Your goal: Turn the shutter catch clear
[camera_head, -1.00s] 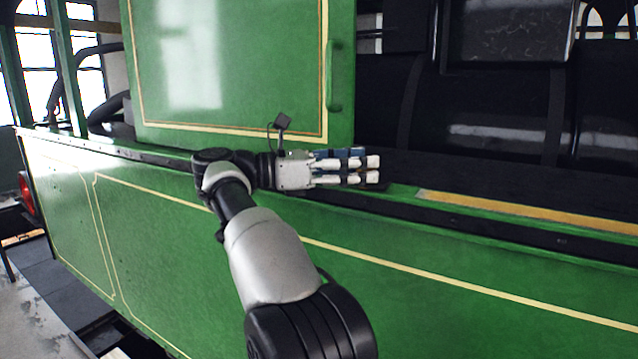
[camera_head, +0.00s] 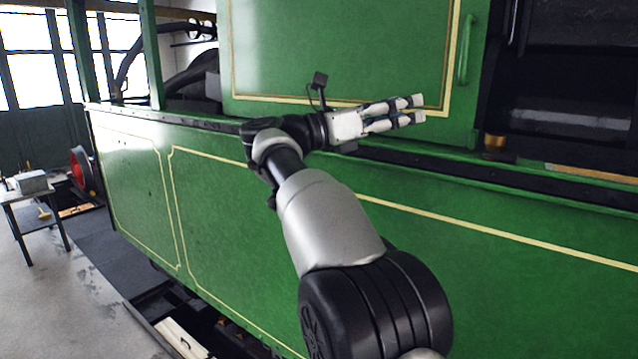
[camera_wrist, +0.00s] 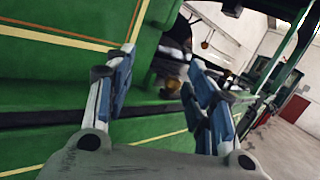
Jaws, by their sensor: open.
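The green shutter panel (camera_head: 340,45) with yellow lining and a green handle (camera_head: 464,50) stands above the tram's side ledge. A small brass-coloured fitting (camera_head: 494,145), which may be the catch, sits on the ledge just right of the panel's lower corner. A blurred brass piece, perhaps the same one, shows between the fingers in the wrist view (camera_wrist: 174,88). My gripper (camera_head: 419,109) is open and empty in front of the panel's lower edge, left of the brass fitting and apart from it in the picture. Its fingers point right and slightly up.
The dark ledge (camera_head: 440,172) runs along the green tram side below my gripper. Dark boiler parts (camera_head: 570,100) fill the opening at right. A small table (camera_head: 32,200) and a red round part (camera_head: 80,168) are at far left. Open floor lies at lower left.

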